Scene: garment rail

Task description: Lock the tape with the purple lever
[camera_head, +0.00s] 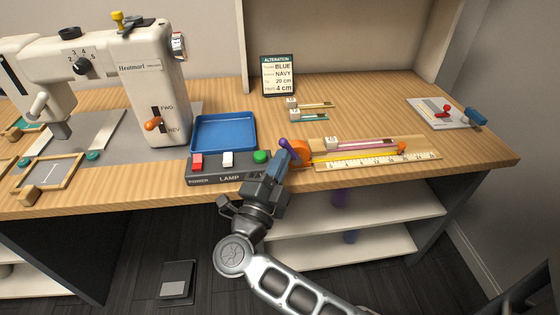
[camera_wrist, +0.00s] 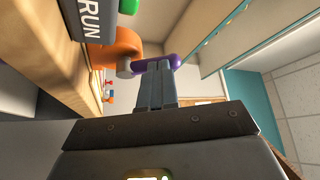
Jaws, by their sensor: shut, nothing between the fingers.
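The orange tape case (camera_head: 302,152) sits at the left end of a ruler board, its yellow tape (camera_head: 340,153) drawn out to the right along the white scale. The purple lever (camera_head: 287,145) stands on the case's left side and leans up to the left. My gripper (camera_head: 281,156) is shut and empty, with its fingertips right at the lever. In the wrist view the shut fingers (camera_wrist: 155,72) point at the purple lever (camera_wrist: 165,61), beside the orange case (camera_wrist: 122,48). I cannot tell whether they touch the lever.
The LAMP switch box (camera_head: 228,168) with red, white and green buttons stands close left of my gripper. Behind it is a blue tray (camera_head: 224,132). A sewing machine (camera_head: 150,80) stands further left. An alteration card (camera_head: 278,76) stands behind.

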